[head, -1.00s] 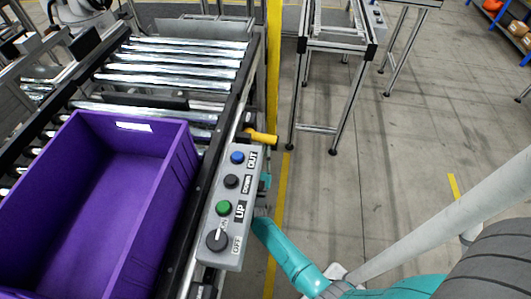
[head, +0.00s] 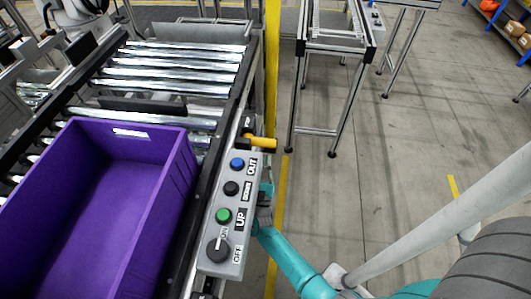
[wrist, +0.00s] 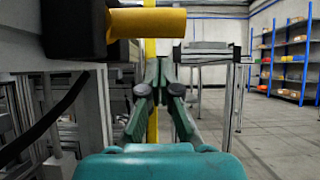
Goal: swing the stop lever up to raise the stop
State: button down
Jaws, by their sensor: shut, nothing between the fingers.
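The stop lever (head: 262,143) is a yellow handle on a black mount at the conveyor's right side rail, sticking out level to the right. In the wrist view the lever (wrist: 150,22) shows large at the top, above my fingers. My gripper (head: 265,190) is beside the control box, nearer than the lever and lower. In the wrist view my gripper (wrist: 158,68) has its fingertips together, with nothing between them and apart from the lever. A dark crossbar (head: 142,104) among the rollers may be the stop; its height is hard to tell.
A purple bin (head: 178,170) sits on the rollers at left. The grey control box (head: 226,255) with buttons and a knob lies close left of my gripper. A yellow post (head: 272,70) stands beyond the lever. Floor to the right is open, with a metal frame (head: 334,45) farther back.

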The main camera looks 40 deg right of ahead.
aim_at(265, 143)
jog(key=w+f+v, duration=0.1)
jog(key=v, duration=0.9)
jog(key=w+d+r+m, duration=0.1)
jog(key=w+d+r, duration=0.3)
jog(key=d+r, duration=0.3)
jog(key=shift+w+r+g+h, duration=0.3)
jog(key=shift+r, duration=0.6)
jog(key=shift+s+d+r+n+t+y, duration=0.1)
jog(key=shift+r+n+t+y, duration=0.25)
jog(key=shift+n, duration=0.4)
jog(key=shift+s+r+n+t+y, duration=0.1)
jog(key=shift+n+t+y, duration=0.3)
jog(key=shift+n, duration=0.35)
